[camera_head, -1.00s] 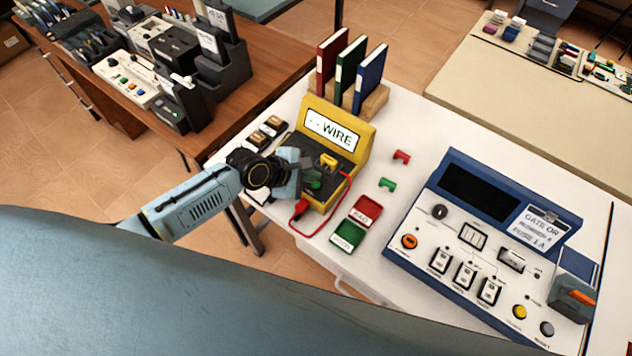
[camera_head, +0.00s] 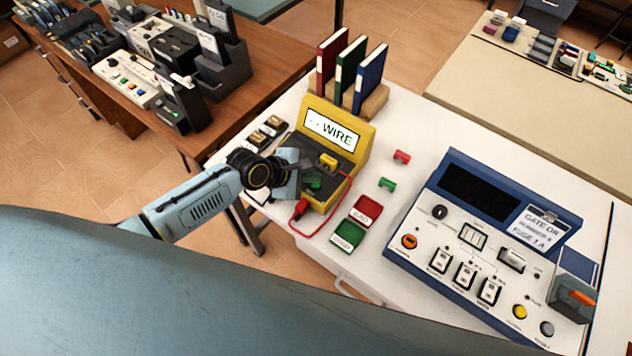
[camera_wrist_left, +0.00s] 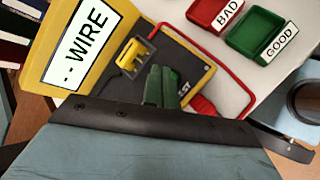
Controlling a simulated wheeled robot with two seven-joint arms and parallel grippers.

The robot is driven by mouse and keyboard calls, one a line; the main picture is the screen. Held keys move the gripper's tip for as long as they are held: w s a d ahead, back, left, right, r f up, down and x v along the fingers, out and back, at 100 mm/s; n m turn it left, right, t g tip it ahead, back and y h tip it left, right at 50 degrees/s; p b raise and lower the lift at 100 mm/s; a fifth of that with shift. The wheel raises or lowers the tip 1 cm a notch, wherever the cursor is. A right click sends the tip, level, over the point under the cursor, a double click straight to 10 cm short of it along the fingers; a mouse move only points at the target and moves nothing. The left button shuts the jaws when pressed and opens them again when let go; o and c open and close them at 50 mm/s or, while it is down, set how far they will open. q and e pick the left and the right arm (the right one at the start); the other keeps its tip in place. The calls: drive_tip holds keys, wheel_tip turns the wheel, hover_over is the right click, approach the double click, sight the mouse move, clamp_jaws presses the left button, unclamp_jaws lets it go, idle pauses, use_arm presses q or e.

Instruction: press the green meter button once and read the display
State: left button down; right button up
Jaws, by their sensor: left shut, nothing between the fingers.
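The yellow meter (camera_head: 365,140) stands on the white table, and its display (camera_head: 331,130) reads "- - WIRE". The display also shows the same text in the left wrist view (camera_wrist_left: 84,47). The green button (camera_head: 314,183) shows on the dark panel, right at the tip of my left gripper (camera_head: 304,180). My left gripper is shut and empty. In the left wrist view, upright green shapes (camera_wrist_left: 160,87) stand beside a partly covered "TEST" label. I cannot tell whether the tip touches the button. My right gripper is out of view.
A yellow clip (camera_head: 328,160) sits on the meter, with a red lead (camera_head: 347,187) looping beside it. Red BAD (camera_head: 367,209) and green GOOD (camera_head: 348,236) trays lie to the right. Books (camera_head: 368,78) stand behind. A blue-framed console (camera_head: 490,235) fills the table's right.

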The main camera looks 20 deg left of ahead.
sight(312, 187)
use_arm(q)
drive_tip(key=shift+f, duration=0.35)
drive_tip(key=shift+f, duration=0.5)
idle(0.5)
idle(0.3)
drive_tip(key=shift+r+p, duration=0.95)
wheel_tip(312, 187, up, 5)
drive_tip(key=p, duration=0.5)
drive_tip(key=shift+p, duration=0.35)
